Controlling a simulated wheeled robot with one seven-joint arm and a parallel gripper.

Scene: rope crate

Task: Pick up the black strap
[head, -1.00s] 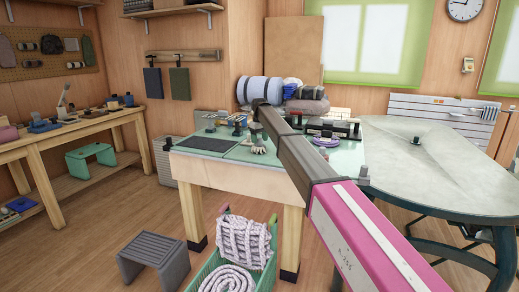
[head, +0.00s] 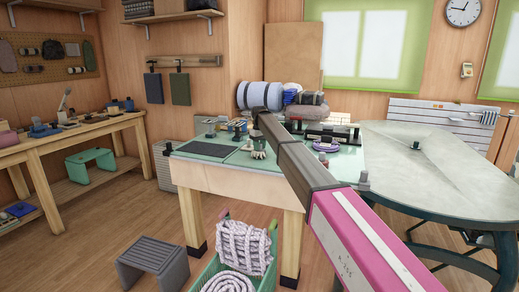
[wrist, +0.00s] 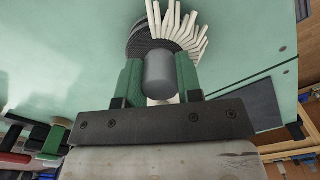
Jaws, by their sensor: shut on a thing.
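My gripper (wrist: 160,82) has green fingers, and in the wrist view they are closed on a grey cylindrical thing (wrist: 160,72). A dark ribbed round part (wrist: 140,44) shows just past it, with a fan of white strands (wrist: 182,28) at the same end. I cannot tell whether the dark ribbed part is the black strap, and no other strap is clearly visible. In the head view the white strands (head: 258,153) show small at the green-topped workbench (head: 180,152). My arm hides part of the bench there.
A green crate (head: 203,272) with rope coils stands on the floor before the bench, beside a grey stool (head: 153,264). A rolled blue mat (head: 260,95) and stacked cloths lie at the back of the bench. A large grey-topped table (head: 430,165) is at the right.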

